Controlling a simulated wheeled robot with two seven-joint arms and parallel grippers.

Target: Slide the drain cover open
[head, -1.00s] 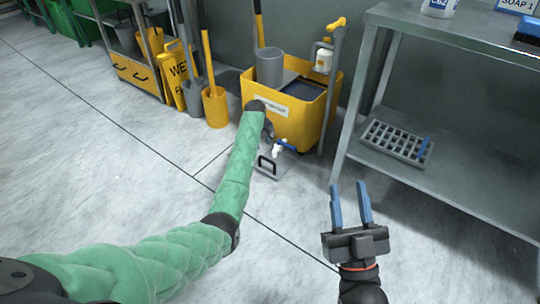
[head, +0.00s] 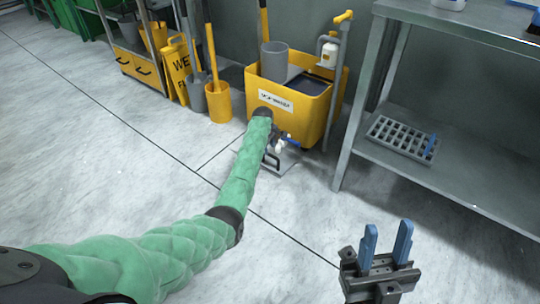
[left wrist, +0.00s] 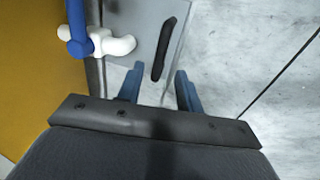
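The drain cover (head: 287,168) is a flat grey plate on the floor in front of the yellow bin. Its black bar handle (head: 270,160) is partly hidden in the head view by my left arm. In the left wrist view the cover (left wrist: 178,62) and its handle (left wrist: 163,48) show clearly. My left gripper (left wrist: 158,88) is open. Its blue fingers are apart and point at the cover, with the near end of the handle between their lines; I see no contact. My right gripper (head: 387,245) is open and empty at the lower right, over bare floor.
The yellow bin (head: 322,104) stands just behind the cover. Its white tap (left wrist: 115,46) with a blue lever (left wrist: 76,28) is close left of my left gripper. A steel table (head: 455,38) with a lower shelf stands right. Floor in front is clear.

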